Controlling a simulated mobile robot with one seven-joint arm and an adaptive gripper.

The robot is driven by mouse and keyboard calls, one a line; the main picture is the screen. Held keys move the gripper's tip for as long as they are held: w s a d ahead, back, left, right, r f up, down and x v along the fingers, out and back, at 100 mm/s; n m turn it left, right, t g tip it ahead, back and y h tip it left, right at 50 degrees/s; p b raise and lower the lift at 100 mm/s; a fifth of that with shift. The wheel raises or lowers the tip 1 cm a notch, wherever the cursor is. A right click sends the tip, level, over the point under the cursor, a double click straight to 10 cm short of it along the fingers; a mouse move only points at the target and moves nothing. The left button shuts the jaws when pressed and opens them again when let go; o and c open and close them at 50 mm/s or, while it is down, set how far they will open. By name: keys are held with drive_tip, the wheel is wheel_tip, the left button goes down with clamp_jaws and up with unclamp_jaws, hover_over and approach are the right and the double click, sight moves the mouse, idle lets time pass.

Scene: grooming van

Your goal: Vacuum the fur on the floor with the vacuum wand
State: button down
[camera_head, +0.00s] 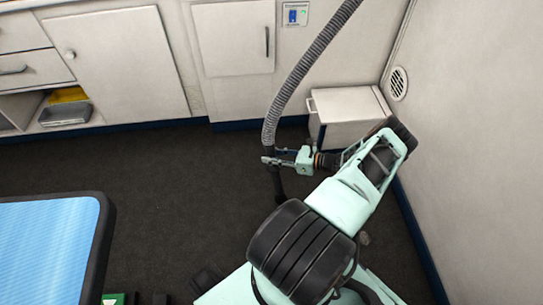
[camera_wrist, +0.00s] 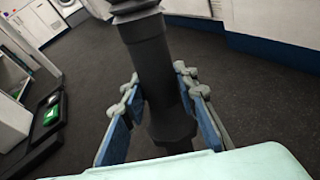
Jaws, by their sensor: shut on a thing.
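My gripper (camera_head: 272,160) is shut on the dark vacuum wand (camera_head: 277,186). A grey ribbed hose (camera_head: 298,78) rises from the wand's top and leaves the picture at the upper edge. The wand hangs roughly upright above the dark floor, left of the small white cabinet. In the wrist view the black wand (camera_wrist: 150,65) stands between the two blue-padded fingers of my gripper (camera_wrist: 160,92). My gripper's pale body hides the wand's lower end there. A small greyish clump (camera_head: 364,239), possibly fur, lies on the floor right of my arm, near the right wall.
A small white cabinet (camera_head: 345,112) stands in the back right corner. White cupboards (camera_head: 118,62) line the back wall. A blue-topped table (camera_head: 50,250) with a dark rim fills the lower left. The dark floor (camera_head: 180,180) between table and cupboards is clear.

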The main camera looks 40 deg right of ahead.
sight(274, 148)
drive_tip(key=shift+r, duration=0.15)
drive_tip(key=shift+r+p, duration=1.75)
drive_tip(key=shift+r, duration=0.7)
